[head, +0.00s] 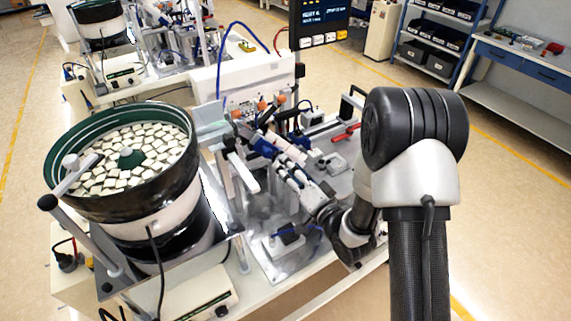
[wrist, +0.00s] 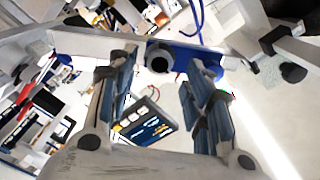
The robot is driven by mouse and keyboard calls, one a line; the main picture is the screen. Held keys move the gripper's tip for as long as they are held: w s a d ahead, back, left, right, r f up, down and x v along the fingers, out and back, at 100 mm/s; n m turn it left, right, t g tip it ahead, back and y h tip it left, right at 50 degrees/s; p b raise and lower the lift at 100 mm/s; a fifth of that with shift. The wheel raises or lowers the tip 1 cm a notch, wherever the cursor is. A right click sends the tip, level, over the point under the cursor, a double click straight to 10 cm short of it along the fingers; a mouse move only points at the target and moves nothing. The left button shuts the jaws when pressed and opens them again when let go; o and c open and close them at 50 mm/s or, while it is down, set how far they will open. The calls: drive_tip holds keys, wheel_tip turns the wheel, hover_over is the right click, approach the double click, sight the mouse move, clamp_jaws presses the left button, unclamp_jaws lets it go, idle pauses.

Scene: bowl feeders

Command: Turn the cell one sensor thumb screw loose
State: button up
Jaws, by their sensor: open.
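In the wrist view a dark round knob (wrist: 159,57), which looks like the sensor thumb screw, sits on a blue bracket (wrist: 184,57) under a pale rail. My gripper (wrist: 161,70) is open, with one finger on each side of the knob. The knob shows between the fingertips; I cannot tell whether they touch it. In the head view my gripper (head: 262,144) reaches in beside the feeder track, and its fingers hide the knob.
A bowl feeder (head: 180,187) full of pale parts stands at the left. A display panel (head: 320,20) stands behind the cell. A second black knob (wrist: 292,73) sits at the right in the wrist view. Rails and brackets crowd the gripper.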

drive_tip(key=x, duration=0.2)
drive_tip(key=shift+w+a, duration=0.2)
drive_tip(key=shift+w, duration=0.05)
drive_tip(key=shift+c, duration=0.2)
drive_tip(key=c, duration=1)
